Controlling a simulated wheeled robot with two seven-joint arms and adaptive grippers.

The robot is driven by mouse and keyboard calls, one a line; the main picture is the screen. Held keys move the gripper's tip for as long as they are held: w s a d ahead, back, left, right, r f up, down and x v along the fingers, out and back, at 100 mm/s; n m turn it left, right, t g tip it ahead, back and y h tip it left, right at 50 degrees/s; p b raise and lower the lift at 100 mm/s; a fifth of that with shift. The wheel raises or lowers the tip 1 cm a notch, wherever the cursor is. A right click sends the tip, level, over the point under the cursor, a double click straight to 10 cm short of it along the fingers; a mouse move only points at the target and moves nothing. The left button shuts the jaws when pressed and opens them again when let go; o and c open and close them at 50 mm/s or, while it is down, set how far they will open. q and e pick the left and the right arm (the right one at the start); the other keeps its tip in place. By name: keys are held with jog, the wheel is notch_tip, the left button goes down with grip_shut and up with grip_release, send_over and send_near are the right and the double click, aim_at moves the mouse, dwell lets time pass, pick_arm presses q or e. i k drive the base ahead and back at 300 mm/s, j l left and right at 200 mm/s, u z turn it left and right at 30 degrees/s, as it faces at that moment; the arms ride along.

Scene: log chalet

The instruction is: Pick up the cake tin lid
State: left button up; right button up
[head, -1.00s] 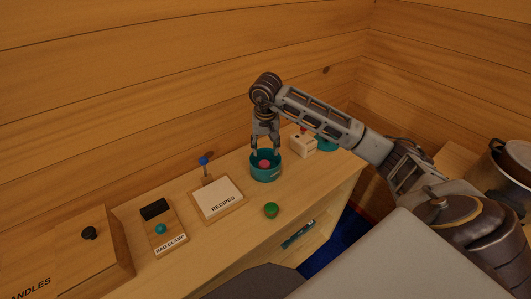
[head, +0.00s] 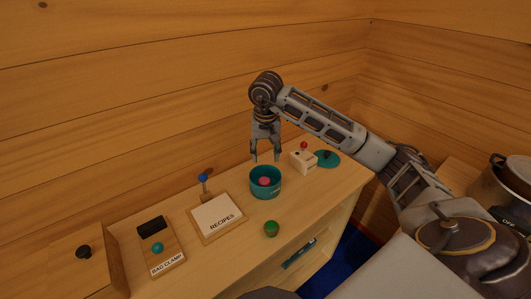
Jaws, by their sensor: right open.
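The cake tin lid (head: 327,159) is a flat teal disc with a dark knob. It lies on the right part of the counter, close to my right forearm. The teal cake tin (head: 265,188) stands open to the left of it, with a pink round thing (head: 264,181) inside. My right gripper (head: 265,158) points down with its fingers apart and empty, just above the far side of the tin and left of the lid. My left gripper is not in view.
A white box with a red knob (head: 303,161) stands between tin and lid. A green cup-like object (head: 271,229) sits near the counter's front edge. The recipes board (head: 215,217) and bag clamp (head: 158,246) lie left. A pot (head: 511,183) stands at far right.

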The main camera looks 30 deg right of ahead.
aim_at(327, 158)
jog(key=z, duration=1.7)
